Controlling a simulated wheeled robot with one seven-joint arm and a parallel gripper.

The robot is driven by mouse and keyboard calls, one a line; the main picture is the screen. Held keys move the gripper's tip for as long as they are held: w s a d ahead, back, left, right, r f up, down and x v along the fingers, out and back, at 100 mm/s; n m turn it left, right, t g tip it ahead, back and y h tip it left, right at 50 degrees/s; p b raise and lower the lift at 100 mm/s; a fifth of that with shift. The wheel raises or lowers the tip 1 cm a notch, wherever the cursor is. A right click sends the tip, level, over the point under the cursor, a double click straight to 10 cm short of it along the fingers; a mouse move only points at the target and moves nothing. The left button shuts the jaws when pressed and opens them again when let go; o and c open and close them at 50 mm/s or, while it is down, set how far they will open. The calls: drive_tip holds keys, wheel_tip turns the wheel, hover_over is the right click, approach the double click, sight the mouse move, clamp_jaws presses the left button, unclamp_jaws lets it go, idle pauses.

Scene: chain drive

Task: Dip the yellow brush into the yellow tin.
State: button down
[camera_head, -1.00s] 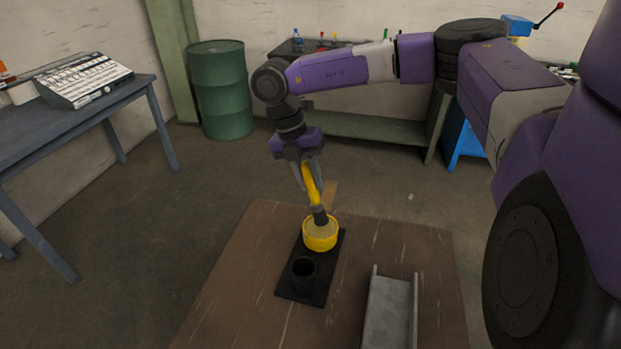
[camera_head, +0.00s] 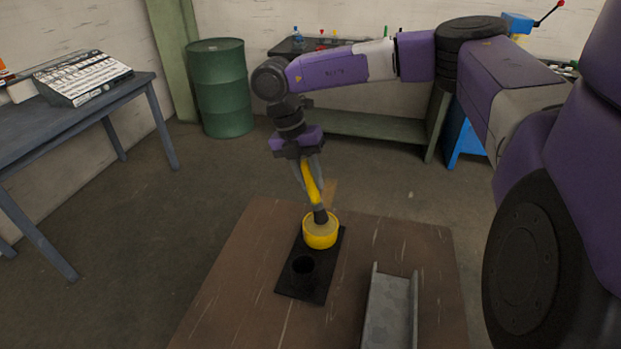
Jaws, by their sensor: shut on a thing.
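The yellow brush (camera_head: 313,182) has a yellow handle and a dark lower end, and it is tilted slightly. My gripper (camera_head: 312,188) is shut on its handle, above the table. The brush's dark end meets the top of the yellow tin (camera_head: 320,237), overlapping its pale opening. I cannot tell how deep the bristles reach, as the tip is hidden. The yellow tin stands on a black plate (camera_head: 314,284) on the brown table.
A black cup (camera_head: 303,269) stands on the near part of the same plate. A grey metal channel (camera_head: 389,310) lies to its right on the brown table (camera_head: 240,285). The table's left part is clear. A green barrel (camera_head: 222,90) stands behind.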

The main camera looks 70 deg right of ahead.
drive_tip(key=shift+f+b, duration=0.45)
drive_tip(key=shift+f, duration=0.05)
idle(1.6)
drive_tip(key=shift+r+p, duration=1.85)
drive_tip(key=shift+r, duration=1.75)
